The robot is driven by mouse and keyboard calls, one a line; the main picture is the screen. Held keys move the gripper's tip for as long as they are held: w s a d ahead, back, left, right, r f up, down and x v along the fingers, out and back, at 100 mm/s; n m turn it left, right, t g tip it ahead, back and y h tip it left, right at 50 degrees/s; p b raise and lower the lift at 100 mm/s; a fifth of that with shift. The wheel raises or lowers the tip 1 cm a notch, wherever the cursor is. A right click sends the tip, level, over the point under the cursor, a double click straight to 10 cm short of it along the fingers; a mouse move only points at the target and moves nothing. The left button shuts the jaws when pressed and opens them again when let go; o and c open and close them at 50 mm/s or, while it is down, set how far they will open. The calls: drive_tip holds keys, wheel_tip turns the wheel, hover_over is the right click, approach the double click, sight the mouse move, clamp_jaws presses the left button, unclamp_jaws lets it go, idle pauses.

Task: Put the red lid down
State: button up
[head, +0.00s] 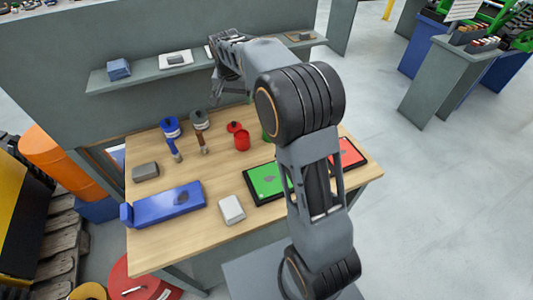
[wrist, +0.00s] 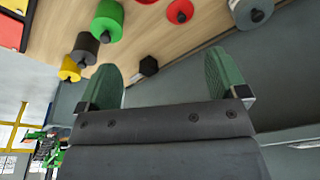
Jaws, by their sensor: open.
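The red lid (head: 235,127), with a dark knob, lies on the wooden table just behind the open red canister (head: 242,141). In the wrist view a round red lid with a dark knob (wrist: 180,11) shows at the top edge. My gripper (head: 216,88) is high at the back of the table, in front of the shelf, apart from the lid. In the wrist view its two green-padded fingers (wrist: 164,80) stand wide apart with nothing between them.
Green (wrist: 107,20) and yellow (wrist: 70,68) canisters and a small black block (wrist: 148,66) show in the wrist view. A grey shelf (head: 135,84) runs behind. Green (head: 267,184) and red (head: 348,152) panels lie in front.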

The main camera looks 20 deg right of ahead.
drive_tip(key=s+f+n+t, duration=0.1)
drive_tip(key=s+n, duration=0.5)
drive_tip(key=s, duration=2.1)
drive_tip(key=shift+s+d+t+y, duration=0.25)
drive_tip(key=shift+d+t+y, duration=0.05)
drive_tip(key=shift+t+y, duration=0.1)
